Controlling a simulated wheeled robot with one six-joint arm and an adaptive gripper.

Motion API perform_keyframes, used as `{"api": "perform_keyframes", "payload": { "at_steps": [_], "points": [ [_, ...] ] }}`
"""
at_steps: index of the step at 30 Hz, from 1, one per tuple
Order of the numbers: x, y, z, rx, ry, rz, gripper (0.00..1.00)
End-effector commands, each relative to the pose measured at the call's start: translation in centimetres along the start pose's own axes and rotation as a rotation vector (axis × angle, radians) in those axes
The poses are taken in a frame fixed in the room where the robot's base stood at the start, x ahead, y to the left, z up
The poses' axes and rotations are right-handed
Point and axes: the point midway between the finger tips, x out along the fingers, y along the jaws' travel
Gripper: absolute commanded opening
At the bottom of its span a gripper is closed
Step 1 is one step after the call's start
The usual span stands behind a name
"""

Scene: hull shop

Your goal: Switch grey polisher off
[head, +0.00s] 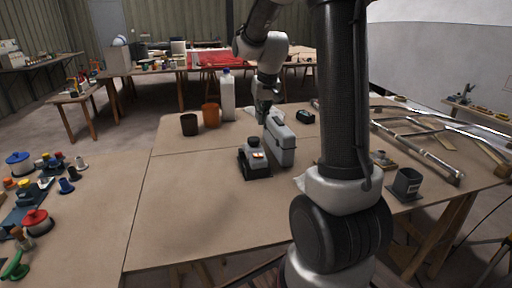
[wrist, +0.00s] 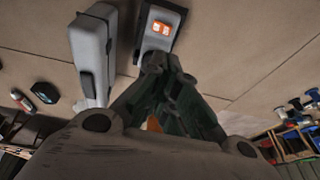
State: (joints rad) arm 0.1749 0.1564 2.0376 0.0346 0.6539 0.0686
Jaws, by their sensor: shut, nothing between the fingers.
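A grey device on a dark base (head: 254,160), which I take to be the grey polisher, stands on the near workbench. Its top carries a small orange rocker switch with white marks, clearest in the wrist view (wrist: 162,28). I cannot tell the switch's position. My gripper (head: 263,120) is above the bench, behind the device in the head view and partly hidden by a grey case. In the wrist view my gripper (wrist: 160,65) is shut and empty, its fingertips just below the device in the picture. I cannot tell whether they touch it.
The upright grey case (head: 282,142) stands close beside the device, on its right in the head view. The bench's front left is clear.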

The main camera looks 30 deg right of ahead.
Motion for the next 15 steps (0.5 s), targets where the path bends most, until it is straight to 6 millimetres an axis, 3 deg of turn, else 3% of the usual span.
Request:
{"api": "perform_keyframes", "payload": {
  "at_steps": [8,15],
  "points": [
    [1.4,0.0,0.1,-0.001,-0.004,0.0,0.0],
    [6.3,0.0,0.2,-0.001,-0.006,0.0,0.0]
  ]
}}
